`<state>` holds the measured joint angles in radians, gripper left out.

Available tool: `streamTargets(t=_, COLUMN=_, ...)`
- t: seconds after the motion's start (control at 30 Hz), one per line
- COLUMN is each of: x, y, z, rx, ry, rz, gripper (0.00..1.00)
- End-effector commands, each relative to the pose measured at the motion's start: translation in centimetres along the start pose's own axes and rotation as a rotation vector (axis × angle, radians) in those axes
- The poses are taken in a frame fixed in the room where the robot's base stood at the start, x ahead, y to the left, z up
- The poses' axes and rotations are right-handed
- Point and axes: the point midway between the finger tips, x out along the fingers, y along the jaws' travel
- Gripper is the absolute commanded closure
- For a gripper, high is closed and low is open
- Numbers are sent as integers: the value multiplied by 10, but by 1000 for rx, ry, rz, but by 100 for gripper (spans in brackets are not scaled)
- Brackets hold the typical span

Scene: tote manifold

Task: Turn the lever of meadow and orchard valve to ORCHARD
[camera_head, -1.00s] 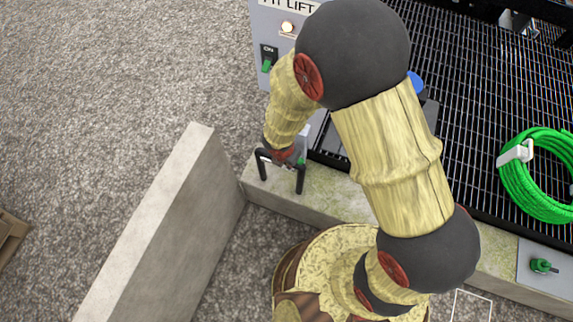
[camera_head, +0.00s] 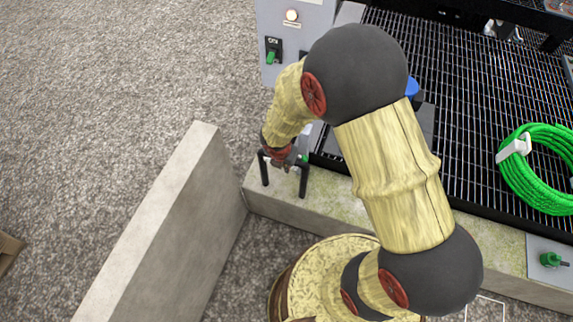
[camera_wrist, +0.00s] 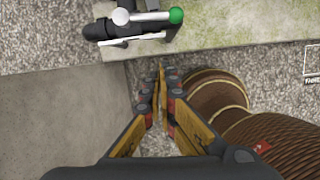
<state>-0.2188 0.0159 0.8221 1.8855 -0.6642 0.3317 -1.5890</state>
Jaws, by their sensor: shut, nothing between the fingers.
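The valve (camera_wrist: 130,28) is a dark body with pipe legs, on the edge of a mossy concrete ledge at the top of the wrist view. A light lever bar on it has a green knob (camera_wrist: 176,15) at its right end and a pale round knob (camera_wrist: 121,17) to the left. In the head view the valve's dark pipe leg (camera_head: 303,182) and a bit of green (camera_head: 305,158) show beside my gripper, which hides the rest. My gripper (camera_wrist: 160,68) is shut and empty, its fingertips below the valve in the wrist view and apart from it. No label is readable.
A concrete wall (camera_head: 165,225) stands left of the ledge (camera_head: 340,202). Behind are a grey switch panel (camera_head: 290,45) and a dark grating (camera_head: 455,90) with a coiled green hose (camera_head: 520,175). A second green-handled valve (camera_head: 551,260) is at the right. Gravel is open at left.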

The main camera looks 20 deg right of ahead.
Motion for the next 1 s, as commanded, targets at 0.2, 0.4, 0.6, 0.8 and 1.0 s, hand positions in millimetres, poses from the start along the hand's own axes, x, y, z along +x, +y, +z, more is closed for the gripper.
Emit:
streamTargets(t=0.2, x=45, y=-1, z=-2, rx=2, ry=2, rz=-2, gripper=100)
streamTargets(t=0.4, x=84, y=-1, z=-2, rx=2, ry=2, rz=-2, gripper=100)
streamTargets(t=0.6, x=90, y=-1, z=22, rx=5, ry=0, rz=-1, gripper=100)
streamTargets(t=0.8, x=90, y=0, z=37, rx=3, ry=1, rz=0, gripper=100)
streamTargets(t=1.0, x=90, y=0, z=39, rx=1, ry=1, rz=0, gripper=100)
